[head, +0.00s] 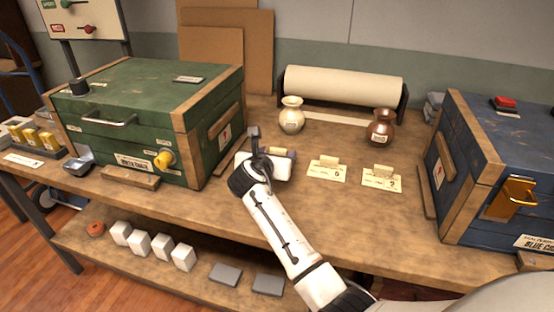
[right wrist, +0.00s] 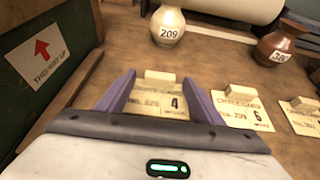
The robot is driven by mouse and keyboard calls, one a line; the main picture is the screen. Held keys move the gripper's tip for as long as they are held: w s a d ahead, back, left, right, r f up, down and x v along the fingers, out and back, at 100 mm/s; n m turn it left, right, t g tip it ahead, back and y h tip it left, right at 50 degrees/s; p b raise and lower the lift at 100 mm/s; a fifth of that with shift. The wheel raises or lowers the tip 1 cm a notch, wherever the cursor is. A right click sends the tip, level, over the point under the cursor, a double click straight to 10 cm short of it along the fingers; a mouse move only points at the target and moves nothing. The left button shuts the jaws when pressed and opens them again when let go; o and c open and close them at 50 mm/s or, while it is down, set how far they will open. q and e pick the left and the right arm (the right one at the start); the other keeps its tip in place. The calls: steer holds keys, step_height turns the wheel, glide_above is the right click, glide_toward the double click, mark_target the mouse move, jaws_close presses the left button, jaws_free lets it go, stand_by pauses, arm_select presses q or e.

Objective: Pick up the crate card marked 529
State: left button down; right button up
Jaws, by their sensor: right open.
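Three cream crate cards lie in a row on the wooden bench, each with a small raised block at its back edge. In the right wrist view the left card (right wrist: 145,105) lies between my right gripper's fingers; its small number looks like 529, with a large 4. The middle card (right wrist: 248,115) appears to read 209, with a 6, and also shows in the head view (head: 327,174). The right card (head: 381,181) is partly cut off in the wrist view. My right gripper (right wrist: 158,82) is open around the left card, with no visible grip on it. My left gripper is out of view.
A cream vase (head: 291,115) tagged 209 and a brown vase (head: 381,127) stand behind the cards. A green crate (head: 150,110) stands left and a blue crate (head: 475,165) right. A paper roll (head: 343,87) lies at the back. Bare bench surrounds the cards.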

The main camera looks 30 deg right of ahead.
steer(key=shift+w+d+f, duration=0.1)
steer(key=shift+w+d, duration=0.1)
steer(key=c, duration=1.1)
